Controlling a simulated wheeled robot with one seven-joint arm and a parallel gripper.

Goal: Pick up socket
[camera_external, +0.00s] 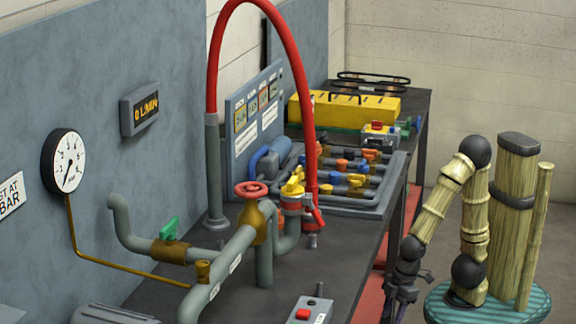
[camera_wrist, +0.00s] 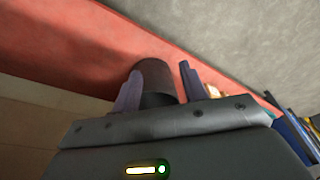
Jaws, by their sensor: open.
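My gripper (camera_wrist: 160,71) is open in the wrist view, with its two bluish-grey fingers apart. A dark grey cylinder (camera_wrist: 157,78), which looks like the socket, shows between the fingers. Its lower part is hidden behind the gripper body. I cannot tell whether the fingers touch it. In the external view my gripper (camera_external: 398,298) hangs low beside the bench's right edge, small and dark, and its fingers are hard to make out. I cannot make out the socket there.
The bench (camera_external: 340,255) carries grey pipes with a red hose (camera_external: 303,90), a rack of coloured valves (camera_external: 350,180) and a yellow box (camera_external: 345,107). A red surface (camera_wrist: 70,50) and grey floor (camera_wrist: 240,35) show in the wrist view.

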